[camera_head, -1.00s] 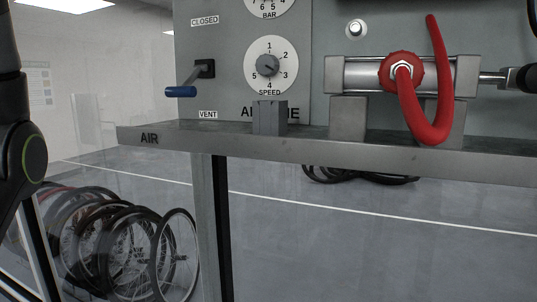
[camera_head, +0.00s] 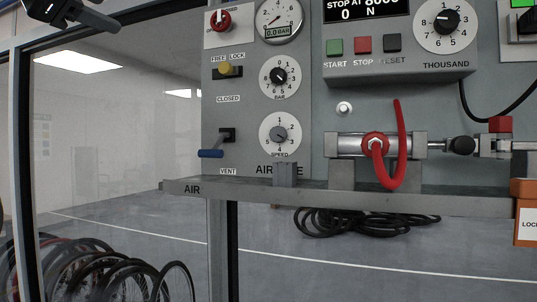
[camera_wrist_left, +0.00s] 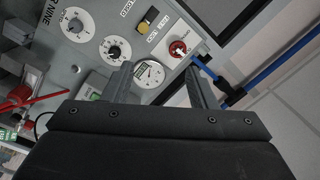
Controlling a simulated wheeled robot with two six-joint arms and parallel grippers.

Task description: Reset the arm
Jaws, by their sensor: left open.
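My left gripper (camera_head: 70,12) shows only in part at the top left corner of the head view, left of the grey control panel (camera_head: 240,115). In the left wrist view its two fingers stand apart and empty (camera_wrist_left: 162,82), with the panel behind them. The pressure gauge (camera_wrist_left: 149,74) shows between the fingers, and the red knob (camera_wrist_left: 178,48) is just beyond them. My right gripper is not in view.
The panel has a yellow-handled lock valve (camera_head: 226,69), a blue-handled vent lever (camera_head: 211,153) and dials. A grey shelf (camera_head: 300,192) carries a cylinder with a red hose (camera_head: 397,140). A blue pipe (camera_wrist_left: 270,70) runs near the gripper. Bicycle wheels (camera_head: 100,275) stand lower left.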

